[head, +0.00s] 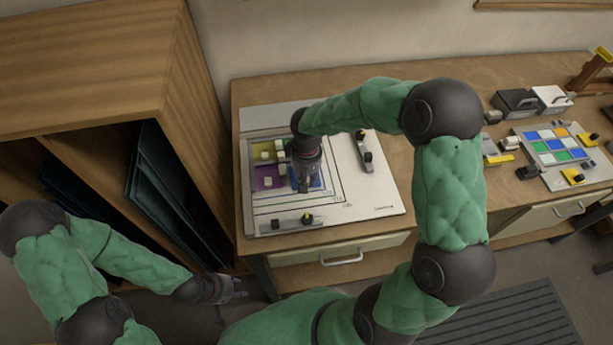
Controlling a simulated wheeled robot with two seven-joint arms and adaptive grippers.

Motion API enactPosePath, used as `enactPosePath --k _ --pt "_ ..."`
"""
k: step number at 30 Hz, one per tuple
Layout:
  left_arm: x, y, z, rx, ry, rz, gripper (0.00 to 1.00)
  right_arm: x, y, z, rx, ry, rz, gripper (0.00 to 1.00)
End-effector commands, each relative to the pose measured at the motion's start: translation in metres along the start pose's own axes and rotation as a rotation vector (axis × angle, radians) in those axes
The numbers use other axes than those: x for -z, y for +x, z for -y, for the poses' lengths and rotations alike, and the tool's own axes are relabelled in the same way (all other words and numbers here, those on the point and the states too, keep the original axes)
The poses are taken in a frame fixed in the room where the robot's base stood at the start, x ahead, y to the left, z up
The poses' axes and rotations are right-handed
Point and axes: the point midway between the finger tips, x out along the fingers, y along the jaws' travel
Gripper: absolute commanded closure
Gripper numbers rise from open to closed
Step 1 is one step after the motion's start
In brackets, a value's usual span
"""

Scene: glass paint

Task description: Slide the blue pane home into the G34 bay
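The blue pane (317,181) lies on the white board with nested black outlines (375,195), at the lower right of a group of coloured panes. My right gripper (304,188) points down over it and hides much of it. I cannot tell whether its fingers are open, shut or touching the pane. Beside it are a purple pane (268,183) and yellow and green panes above. Small labels stand by the outline corners, too small to read, so I cannot pick out the G34 bay. My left gripper (241,287) is empty, its fingers apart, in front of the table.
A rack of coloured tiles (557,145) stands at the far right. A wooden cabinet (95,60) rises close on the left.

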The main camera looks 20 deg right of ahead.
Motion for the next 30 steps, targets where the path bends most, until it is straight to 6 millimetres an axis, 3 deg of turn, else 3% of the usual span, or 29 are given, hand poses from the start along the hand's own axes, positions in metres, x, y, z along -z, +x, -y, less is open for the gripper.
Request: enactPosePath --k 30 --pt "0.0 0.0001 0.0 0.0 0.0 0.0 0.6 0.0077 0.0 0.004 0.0 0.0 0.0 1.0"
